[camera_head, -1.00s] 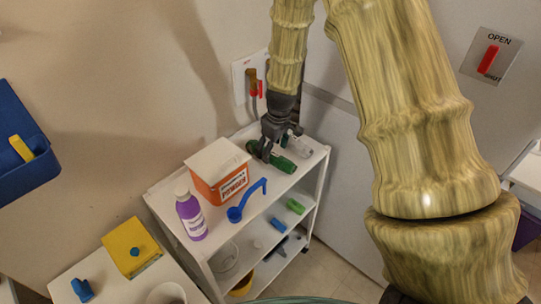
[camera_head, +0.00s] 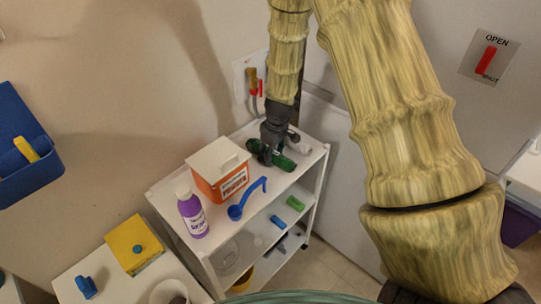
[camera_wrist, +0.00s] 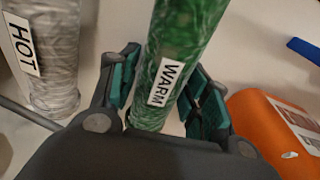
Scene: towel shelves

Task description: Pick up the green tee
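The green tee (camera_head: 285,162) lies on the top shelf near its back right end. It is a glossy green tube fitting with a "WARM" label, and it also shows in the wrist view (camera_wrist: 176,50). My gripper (camera_head: 268,158) reaches down over it. The tee appears to be still at shelf level. Its lower part is hidden behind my gripper.
A whitish "HOT" tube (camera_wrist: 48,50) lies close to the left of my gripper in the wrist view. An orange powder box (camera_head: 228,186), blue scoop (camera_head: 237,211) and purple bottle (camera_head: 193,216) share the white shelf (camera_head: 283,187). A wall stands behind.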

